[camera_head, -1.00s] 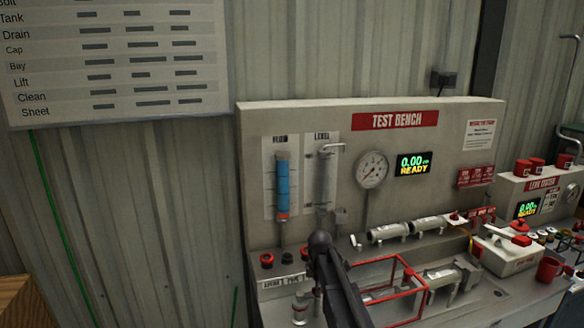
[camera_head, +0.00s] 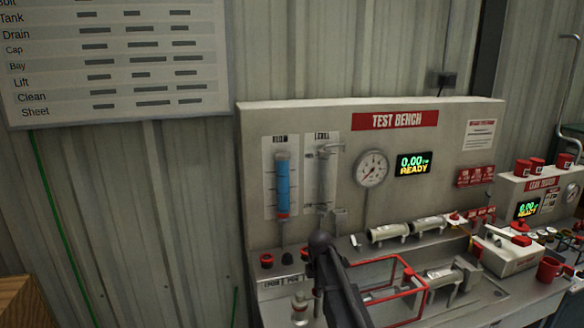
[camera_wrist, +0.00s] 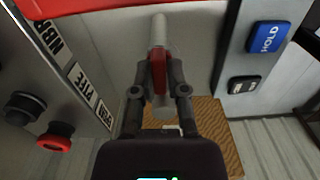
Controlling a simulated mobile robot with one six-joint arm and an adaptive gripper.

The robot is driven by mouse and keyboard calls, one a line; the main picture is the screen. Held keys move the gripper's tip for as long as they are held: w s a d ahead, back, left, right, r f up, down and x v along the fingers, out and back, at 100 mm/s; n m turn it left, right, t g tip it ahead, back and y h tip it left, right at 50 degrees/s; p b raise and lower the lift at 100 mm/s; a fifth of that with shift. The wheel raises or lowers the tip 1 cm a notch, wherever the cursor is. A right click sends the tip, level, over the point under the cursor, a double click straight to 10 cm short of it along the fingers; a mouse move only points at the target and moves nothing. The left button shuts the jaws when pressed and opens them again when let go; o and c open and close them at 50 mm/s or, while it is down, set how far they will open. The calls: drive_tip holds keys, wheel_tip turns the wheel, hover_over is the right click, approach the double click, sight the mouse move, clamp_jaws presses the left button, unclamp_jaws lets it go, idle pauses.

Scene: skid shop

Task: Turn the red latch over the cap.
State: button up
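The red latch (camera_wrist: 158,62) is in the upper middle of the wrist view, upright along a grey rod or pipe (camera_wrist: 160,28). My gripper (camera_wrist: 158,72) has its two dark fingertips drawn in close on both sides of the latch, and they look shut on it. A pale round part (camera_wrist: 161,106) shows below it between the finger links. Whether this is the cap I cannot tell. In the head view my arm covers the lower middle, and neither my gripper nor the latch can be made out there.
In the wrist view, red (camera_wrist: 56,137) and black (camera_wrist: 22,108) knobs lie left. A blue HOLD button (camera_wrist: 267,38) is right.

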drive_tip(key=o, duration=0.4)
drive_tip(key=shift+r+p, duration=3.8)
drive_tip(key=s+d+f+m+b, duration=0.1)
drive_tip(key=s+d+m, duration=0.3)
drive_tip(key=s+m, duration=0.6)
drive_tip(key=s+d+f+m+b, duration=0.2)
drive_tip(key=s+d+m, duration=0.2)
drive_tip(key=s+m, duration=0.6)
drive_tip(key=shift+s+d+m, duration=0.2)
drive_tip(key=shift+s+m, duration=0.2)
drive_tip(key=shift+s, duration=1.9)
